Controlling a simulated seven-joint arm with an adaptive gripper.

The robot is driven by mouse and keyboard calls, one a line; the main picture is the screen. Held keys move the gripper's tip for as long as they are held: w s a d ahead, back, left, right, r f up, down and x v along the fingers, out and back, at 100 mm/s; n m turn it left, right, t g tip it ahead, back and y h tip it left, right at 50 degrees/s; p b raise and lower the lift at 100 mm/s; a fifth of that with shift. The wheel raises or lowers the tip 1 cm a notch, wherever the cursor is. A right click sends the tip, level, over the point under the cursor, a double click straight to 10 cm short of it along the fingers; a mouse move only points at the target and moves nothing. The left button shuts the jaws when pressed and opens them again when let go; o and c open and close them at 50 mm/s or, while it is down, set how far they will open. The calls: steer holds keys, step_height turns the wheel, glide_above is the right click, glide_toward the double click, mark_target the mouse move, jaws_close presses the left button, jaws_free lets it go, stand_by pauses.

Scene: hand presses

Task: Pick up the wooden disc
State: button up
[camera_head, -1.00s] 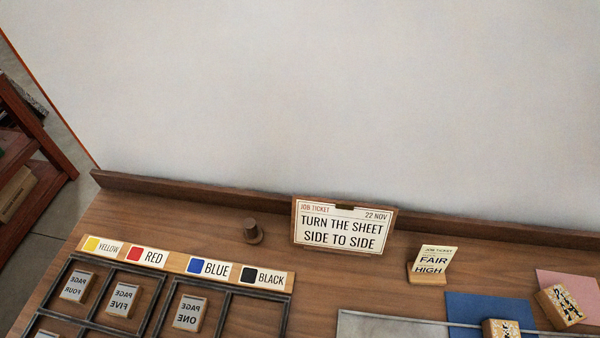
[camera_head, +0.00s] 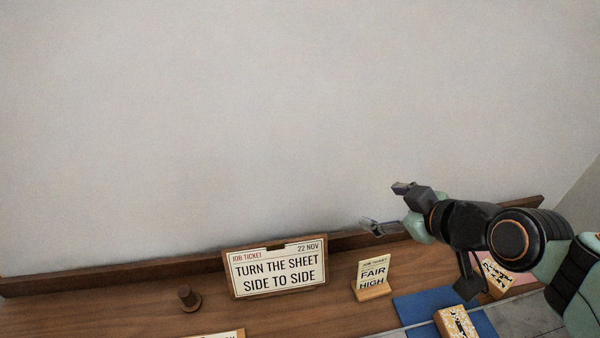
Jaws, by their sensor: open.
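A small dark brown round wooden piece (camera_head: 189,299), a flat disc-like base with a short upright peg or knob, stands on the wooden bench at lower left. It is the only round wooden thing in view; I cannot tell surely that it is the wooden disc. My gripper (camera_head: 386,208) is open and empty, its two fingers spread and pointing left. It shows above the bench's back edge, well to the right of the round piece and apart from it.
A job ticket board (camera_head: 275,268) stands right of the round piece. A smaller ticket on a stand (camera_head: 373,277) is further right. A blue sheet (camera_head: 415,309) and patterned blocks (camera_head: 456,322) lie at lower right. The bench has a raised back edge (camera_head: 110,272).

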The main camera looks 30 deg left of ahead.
steer(key=w+a+f+n+g+y, duration=0.1)
steer(key=a+f+n+g+y, duration=0.2)
steer(key=a, duration=0.8)
steer(key=n+g, duration=0.5)
steer(key=g, duration=0.4)
glide_above(190, 292)
steer(key=w+d, duration=0.2)
steer(key=d, duration=0.1)
step_height(190, 292, down, 20)
step_height(190, 292, down, 6)
steer(key=shift+s+a+f, duration=0.1)
steer(key=shift+s+a, duration=0.05)
steer(key=shift+a+f, duration=0.1)
steer(key=shift+f, duration=0.1)
steer(key=x, duration=0.4)
steer(key=shift+s+a+f, duration=0.1)
steer(key=shift+s+a, duration=0.15)
steer(key=shift+a, duration=0.05)
jaws_close()
